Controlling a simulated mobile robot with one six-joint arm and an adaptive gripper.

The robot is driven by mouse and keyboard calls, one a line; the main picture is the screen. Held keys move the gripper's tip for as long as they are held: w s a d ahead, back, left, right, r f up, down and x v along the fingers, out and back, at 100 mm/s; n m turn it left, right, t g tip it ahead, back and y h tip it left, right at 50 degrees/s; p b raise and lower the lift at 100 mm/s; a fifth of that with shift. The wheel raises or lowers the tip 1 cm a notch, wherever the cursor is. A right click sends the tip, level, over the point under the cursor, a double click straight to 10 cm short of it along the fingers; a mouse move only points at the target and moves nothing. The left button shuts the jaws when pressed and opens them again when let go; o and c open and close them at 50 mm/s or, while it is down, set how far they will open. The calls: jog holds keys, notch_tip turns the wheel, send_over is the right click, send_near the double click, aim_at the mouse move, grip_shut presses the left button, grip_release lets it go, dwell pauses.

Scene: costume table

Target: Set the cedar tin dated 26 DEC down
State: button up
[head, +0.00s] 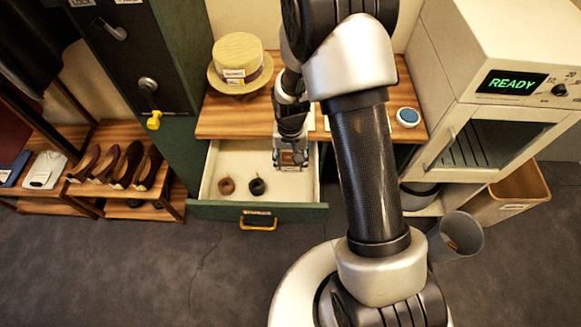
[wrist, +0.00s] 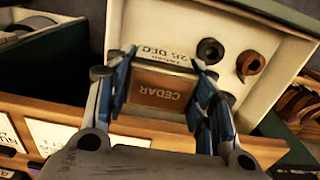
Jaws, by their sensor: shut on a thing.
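My gripper (head: 291,162) is shut on the cedar tin (wrist: 160,90), a small brown box. In the wrist view the blue-padded fingers grip its two sides. CEDAR reads on its brown face, and a white label on its edge shows a date ending in DEC; the day number is hard to read. In the head view the tin is small, at the fingertips over the right part of the open drawer (head: 318,190). I cannot tell whether it touches the drawer floor.
A brown ring-shaped item (head: 227,185) and a black one (head: 257,186) lie in the drawer's front left. A wooden tabletop (head: 225,128) with a straw hat (head: 239,62) overhangs the drawer's back. The drawer floor left of the tin is clear.

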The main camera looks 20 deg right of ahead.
aim_at(292, 163)
notch_tip(292, 163, up, 12)
jog(key=s+n, duration=0.2)
jog(key=n, duration=0.1)
jog(key=shift+f+n+b, duration=0.25)
jog(key=shift+n+b, duration=0.05)
